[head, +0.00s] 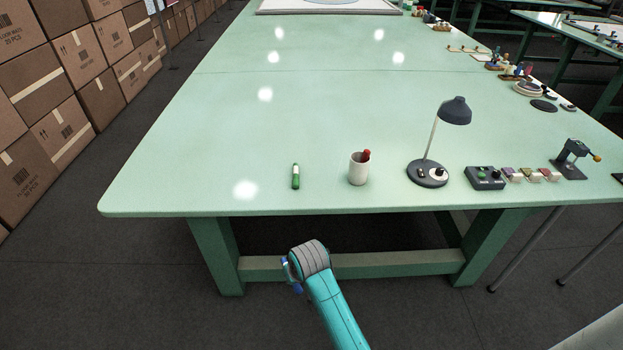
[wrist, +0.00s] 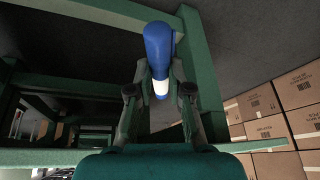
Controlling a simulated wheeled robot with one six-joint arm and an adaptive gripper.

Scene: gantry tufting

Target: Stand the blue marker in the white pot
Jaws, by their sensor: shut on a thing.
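The blue marker (wrist: 159,55) is between the fingers of my gripper (wrist: 159,80) in the wrist view; it has a blue body and a white band. My gripper is shut on it. In the head view the marker shows as a small blue piece (head: 296,287) beside my wrist, in front of and below the table's front edge. The white pot (head: 358,171) stands upright on the table near the front edge. A red marker (head: 367,155) stands in it, leaning right. A green marker (head: 295,177) stands or lies on the table left of the pot; I cannot tell which.
The green table (head: 200,150) is mostly clear left of and behind the pot. A dark desk lamp (head: 428,172) stands right of the pot, then a control box (head: 485,178) and small blocks (head: 531,175). Cardboard boxes (head: 60,75) are stacked at the left.

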